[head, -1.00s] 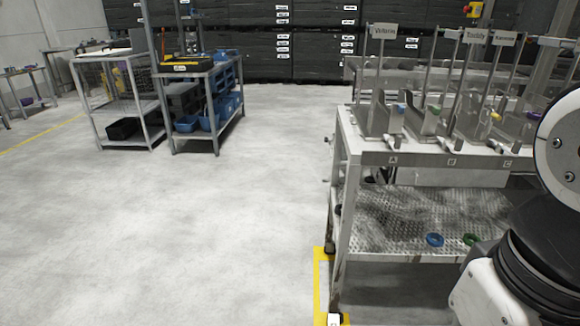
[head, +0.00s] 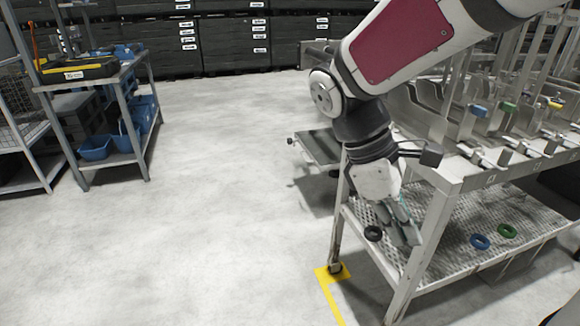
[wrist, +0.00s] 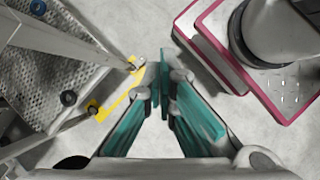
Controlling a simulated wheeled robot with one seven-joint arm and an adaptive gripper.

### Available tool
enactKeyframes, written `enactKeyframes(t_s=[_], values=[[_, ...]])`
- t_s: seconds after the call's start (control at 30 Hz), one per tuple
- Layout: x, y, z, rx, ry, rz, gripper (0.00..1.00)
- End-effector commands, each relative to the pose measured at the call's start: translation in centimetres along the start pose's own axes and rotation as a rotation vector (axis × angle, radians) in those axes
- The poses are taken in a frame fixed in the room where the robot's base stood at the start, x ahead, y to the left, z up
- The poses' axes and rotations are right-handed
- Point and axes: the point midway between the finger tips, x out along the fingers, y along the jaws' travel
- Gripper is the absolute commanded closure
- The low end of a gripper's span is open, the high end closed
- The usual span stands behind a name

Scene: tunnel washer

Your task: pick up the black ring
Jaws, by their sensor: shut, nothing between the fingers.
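The black ring (head: 373,233) lies on the perforated lower shelf (head: 452,250) of the metal table, near its left end. The wrist view also shows the black ring (wrist: 68,98), near the shelf's edge and left of my fingers. The fingertips are apart from the ring and appear over the floor there.
A blue ring (head: 480,241) and a green ring (head: 507,231) lie farther right on the shelf. A table leg (head: 425,245) stands close to my gripper, and the tabletop (head: 455,176) overhangs the shelf. Open floor (head: 220,200) lies to the left.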

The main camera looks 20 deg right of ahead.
Motion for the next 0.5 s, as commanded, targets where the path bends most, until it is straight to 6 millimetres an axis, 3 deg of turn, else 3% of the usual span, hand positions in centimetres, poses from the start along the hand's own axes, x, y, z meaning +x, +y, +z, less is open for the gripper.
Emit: enactKeyframes(t_s=[0.2,0.5], values=[[3.1,5.6,-4.7,-0.332,-0.227,0.033,1.0],[8.7,12.2,-11.9,-0.804,-0.558,0.03,1.0]])
